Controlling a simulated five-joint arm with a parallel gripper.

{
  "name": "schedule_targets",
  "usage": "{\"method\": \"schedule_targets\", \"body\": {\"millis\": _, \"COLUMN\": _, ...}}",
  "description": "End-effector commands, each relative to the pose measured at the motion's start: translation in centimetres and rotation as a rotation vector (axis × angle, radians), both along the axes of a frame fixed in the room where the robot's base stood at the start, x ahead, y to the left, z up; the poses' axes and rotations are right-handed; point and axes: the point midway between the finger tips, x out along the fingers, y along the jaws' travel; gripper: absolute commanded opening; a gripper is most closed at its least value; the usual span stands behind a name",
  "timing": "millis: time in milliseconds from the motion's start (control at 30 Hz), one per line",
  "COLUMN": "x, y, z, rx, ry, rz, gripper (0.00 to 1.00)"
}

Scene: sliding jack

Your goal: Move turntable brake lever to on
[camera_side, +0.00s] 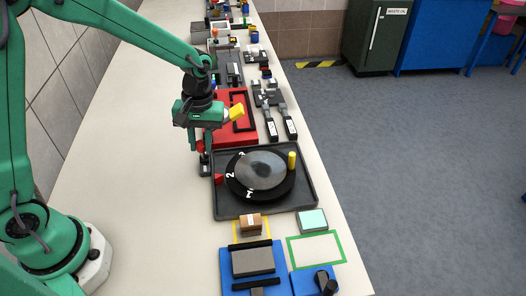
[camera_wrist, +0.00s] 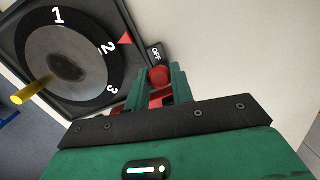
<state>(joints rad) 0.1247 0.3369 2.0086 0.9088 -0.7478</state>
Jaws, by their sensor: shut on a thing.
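The turntable (camera_side: 262,172) is a dark disc with a grey centre, numbers and a yellow peg (camera_side: 291,160), set in a dark square tray. It also shows at the left of the wrist view (camera_wrist: 66,70). The brake lever has a red ball knob (camera_wrist: 159,76) beside the tray, close to a black label reading OFF (camera_wrist: 156,54). My gripper (camera_wrist: 160,88) has its green fingers closed around the knob. In the side view my gripper (camera_side: 201,140) reaches down at the tray's back left corner. The lever's lower part and any ON label are hidden.
A red triangle pointer (camera_side: 218,178) sits at the tray's left edge. A red fixture (camera_side: 235,117) with a black track stands behind. A brown box (camera_side: 250,223), a pale green block (camera_side: 312,220) and blue fixtures lie in front.

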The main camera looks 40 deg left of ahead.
Motion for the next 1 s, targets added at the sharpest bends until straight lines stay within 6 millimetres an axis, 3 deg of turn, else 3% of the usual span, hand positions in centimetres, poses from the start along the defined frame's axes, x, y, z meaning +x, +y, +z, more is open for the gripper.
{"method": "schedule_targets", "body": {"millis": 167, "x": 0.1, "y": 0.3, "z": 0.1, "rx": 0.0, "ry": -0.004, "rz": 0.011, "gripper": 0.0}}
{"method": "schedule_targets", "body": {"millis": 200, "x": 0.1, "y": 0.3, "z": 0.1, "rx": 0.0, "ry": -0.004, "rz": 0.011, "gripper": 0.25}}
{"method": "schedule_targets", "body": {"millis": 300, "x": 0.1, "y": 0.3, "z": 0.1, "rx": 0.0, "ry": -0.004, "rz": 0.011, "gripper": 0.45}}
{"method": "schedule_targets", "body": {"millis": 733, "x": 0.1, "y": 0.1, "z": 0.4, "rx": 0.0, "ry": -0.001, "rz": 0.006, "gripper": 0.45}}
{"method": "schedule_targets", "body": {"millis": 1000, "x": 0.4, "y": 0.1, "z": 3.0, "rx": 0.0, "ry": -0.004, "rz": 0.007, "gripper": 0.45}}
